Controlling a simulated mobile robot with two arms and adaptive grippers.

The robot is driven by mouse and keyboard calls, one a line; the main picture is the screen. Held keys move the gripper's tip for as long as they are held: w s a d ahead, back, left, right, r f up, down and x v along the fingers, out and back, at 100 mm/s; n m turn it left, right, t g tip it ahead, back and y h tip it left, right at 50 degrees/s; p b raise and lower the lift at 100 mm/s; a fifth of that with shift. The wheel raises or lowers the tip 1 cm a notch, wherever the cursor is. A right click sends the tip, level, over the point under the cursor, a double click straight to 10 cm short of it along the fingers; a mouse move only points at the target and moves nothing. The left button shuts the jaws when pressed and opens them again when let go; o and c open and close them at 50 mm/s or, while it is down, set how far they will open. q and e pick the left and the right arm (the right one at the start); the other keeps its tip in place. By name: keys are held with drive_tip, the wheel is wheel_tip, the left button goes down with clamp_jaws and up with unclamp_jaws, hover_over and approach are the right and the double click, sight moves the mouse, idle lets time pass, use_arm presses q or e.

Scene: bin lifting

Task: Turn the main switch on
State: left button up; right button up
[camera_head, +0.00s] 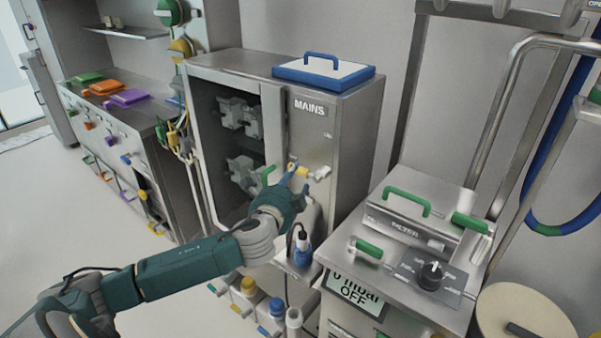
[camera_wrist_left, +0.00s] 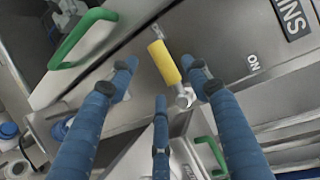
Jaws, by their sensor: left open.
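The steel MAINS cabinet (camera_head: 312,135) stands at the middle of the head view. The main switch, a yellow handle on a metal shaft (camera_head: 302,171), sits on its front panel. My left gripper (camera_head: 287,178) is at the cabinet front, close to the switch. In the left wrist view its blue fingers (camera_wrist_left: 160,78) are spread, with the yellow handle showing between them. I cannot tell whether any finger touches it. My right gripper is out of view.
A green handle (camera_wrist_left: 82,38) is close to the fingers. The cabinet's left part is open, with grey fittings (camera_head: 240,115) inside. A blue-rimmed white lid (camera_head: 323,72) lies on top.

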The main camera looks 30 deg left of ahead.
sight(299, 173)
use_arm(q)
drive_tip(key=x, duration=0.5)
drive_tip(key=shift+w+a+p, duration=0.1)
drive_tip(key=shift+w+p, duration=0.25)
drive_tip(key=shift+w, duration=0.05)
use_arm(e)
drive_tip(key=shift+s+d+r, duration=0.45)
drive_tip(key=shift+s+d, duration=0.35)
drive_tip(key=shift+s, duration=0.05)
use_arm(q)
drive_tip(key=c, duration=1.2)
clamp_jaws()
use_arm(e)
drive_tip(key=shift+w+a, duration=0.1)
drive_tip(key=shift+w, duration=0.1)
